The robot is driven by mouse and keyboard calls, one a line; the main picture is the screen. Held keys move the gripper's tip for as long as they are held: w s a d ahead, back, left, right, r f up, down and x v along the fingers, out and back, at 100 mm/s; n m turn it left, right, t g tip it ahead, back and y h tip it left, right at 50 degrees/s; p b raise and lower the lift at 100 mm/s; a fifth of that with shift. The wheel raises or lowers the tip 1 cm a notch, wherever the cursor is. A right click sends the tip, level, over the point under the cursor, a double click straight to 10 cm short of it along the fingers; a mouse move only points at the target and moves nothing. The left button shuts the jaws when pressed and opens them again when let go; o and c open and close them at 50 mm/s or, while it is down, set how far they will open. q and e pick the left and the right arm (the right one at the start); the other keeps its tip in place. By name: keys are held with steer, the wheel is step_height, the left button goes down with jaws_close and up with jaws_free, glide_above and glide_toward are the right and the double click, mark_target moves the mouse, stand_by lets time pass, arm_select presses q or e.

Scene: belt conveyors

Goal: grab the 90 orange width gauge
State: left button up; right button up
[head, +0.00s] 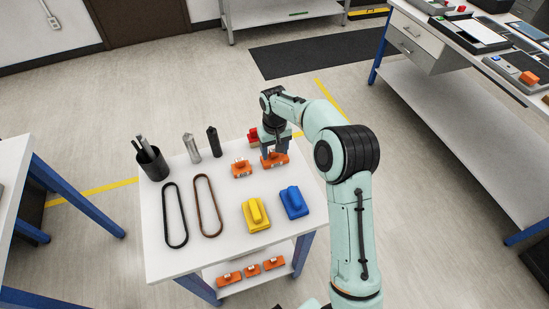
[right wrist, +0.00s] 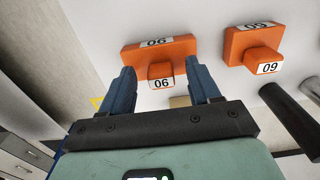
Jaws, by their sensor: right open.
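The orange width gauge (head: 270,161) at the back right of the white table is under my right gripper (head: 284,147). In the right wrist view, this gauge (right wrist: 190,48) has a block with a raised knob and white labels that read 06 in the picture, 90 turned over. The open fingers of my right gripper (right wrist: 162,82) stand on either side of the knob, with gaps showing. A second orange gauge (head: 241,169) sits to its left; it shows at the right in the wrist view (right wrist: 240,45), with its own number labels. My left gripper is out of view.
A red piece (head: 253,134) is close behind the gauges. Yellow (head: 256,214) and blue (head: 293,202) blocks lie in front. Belts (head: 176,215), upright bottles (head: 191,148) and a black cup (head: 153,165) occupy the left. Several orange gauges (head: 251,270) lie on the lower shelf.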

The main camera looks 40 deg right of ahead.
jaws_close()
steer(key=shift+r, duration=0.1)
